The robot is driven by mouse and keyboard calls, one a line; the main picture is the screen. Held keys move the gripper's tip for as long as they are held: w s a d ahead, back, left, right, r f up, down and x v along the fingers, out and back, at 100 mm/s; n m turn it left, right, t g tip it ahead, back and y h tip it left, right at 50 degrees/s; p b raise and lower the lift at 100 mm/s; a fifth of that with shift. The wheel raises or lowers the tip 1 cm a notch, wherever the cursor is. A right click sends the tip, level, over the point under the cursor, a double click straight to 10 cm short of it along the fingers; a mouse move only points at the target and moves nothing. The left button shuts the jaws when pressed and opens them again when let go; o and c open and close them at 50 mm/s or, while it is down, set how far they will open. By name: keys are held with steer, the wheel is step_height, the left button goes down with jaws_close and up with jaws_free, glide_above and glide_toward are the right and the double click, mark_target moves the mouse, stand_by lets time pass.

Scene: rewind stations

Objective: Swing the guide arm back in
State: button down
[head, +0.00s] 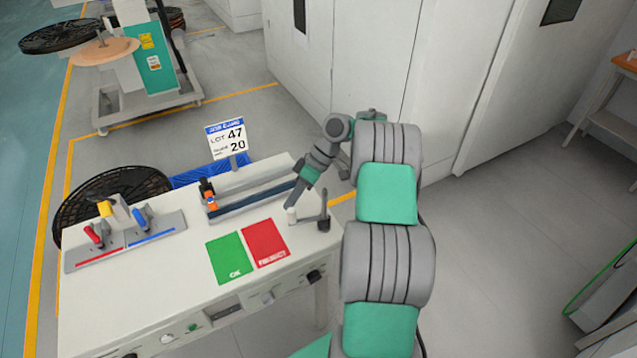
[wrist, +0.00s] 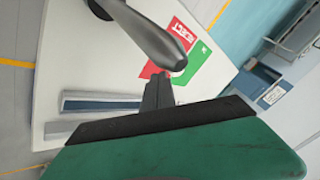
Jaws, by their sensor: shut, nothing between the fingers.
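The guide arm (head: 324,223) is at the right end of the white bench, a dark grey post with a short arm reaching left to a pale roller (head: 291,216). In the wrist view the guide arm's grey metal part (wrist: 150,36) crosses close in front of the camera, and its near end partly hides the roller. My gripper (head: 293,203) is shut and empty, pointing down beside the roller. In the wrist view its dark fingers (wrist: 158,80) end close to the roller; I cannot tell whether they touch it.
A slotted rail (head: 255,200) with an orange-and-black piece lies left of my gripper. Green and red pads (head: 264,243) lie in front. A plate with red, yellow and blue clamps (head: 160,230) is at the left. A lot sign (head: 226,139) stands behind. Free floor lies to the right.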

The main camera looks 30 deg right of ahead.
steer(key=shift+s+d, duration=0.4)
steer(key=shift+d, duration=0.4)
steer(key=p+v, duration=0.4)
steer(key=v, duration=0.4)
